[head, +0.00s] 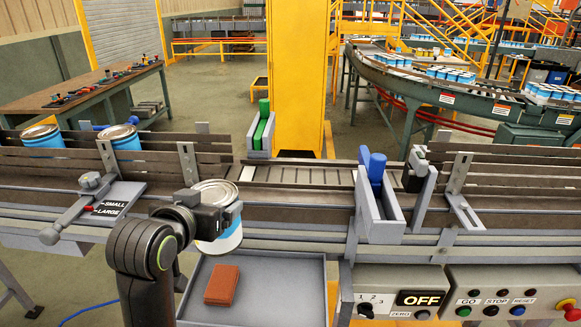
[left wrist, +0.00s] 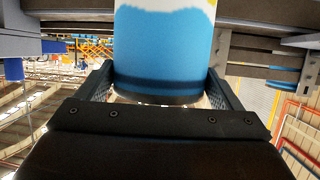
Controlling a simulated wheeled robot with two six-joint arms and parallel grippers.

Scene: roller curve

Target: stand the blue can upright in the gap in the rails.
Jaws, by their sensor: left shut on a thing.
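The blue can (head: 222,240), white and blue with a silver lid, is held by my left gripper (head: 224,212) in front of the conveyor's near edge. The gap in the rails (head: 300,174) is a bare stretch of dark slatted conveyor, behind and to the right of the can. My right gripper is not in view.
Two similar cans (head: 122,138) stand between the rails at left. A grey tray (head: 290,270) holding a brown block (head: 222,285) is below. A blue pusher (head: 376,170) and a green one (head: 263,128) flank the gap. The control box (head: 400,280) reads OFF.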

